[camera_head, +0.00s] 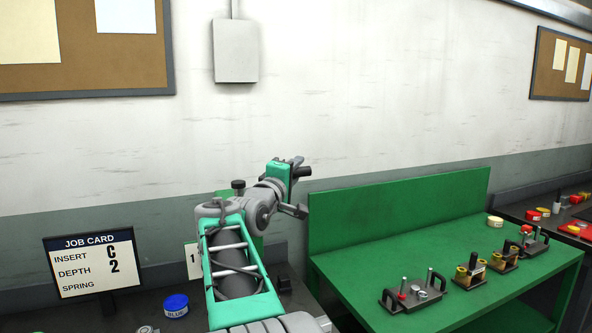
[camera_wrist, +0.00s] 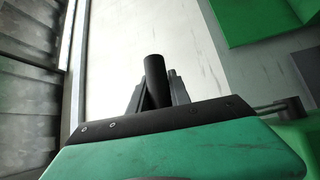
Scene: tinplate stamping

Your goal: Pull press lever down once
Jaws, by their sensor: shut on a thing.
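My gripper (camera_head: 297,168) is at the end of my arm in the middle of the head view, raised in front of the wall. In the wrist view my gripper (camera_wrist: 157,88) has its dark fingers on both sides of a black cylindrical grip, which looks like the press lever's handle (camera_wrist: 154,68). The fingers are shut on it. The handle's end (camera_head: 305,172) seems to stick out to the right of the gripper in the head view. My arm hides most of the press, so I cannot tell the lever's full angle.
A job card (camera_head: 92,264) and a blue round tin (camera_head: 175,305) are at lower left. A green bench (camera_head: 380,262) to the right carries several fixtures (camera_head: 413,293) and a pale round tin (camera_head: 494,221). A grey wall box (camera_head: 235,50) hangs above. The wall space around the gripper is clear.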

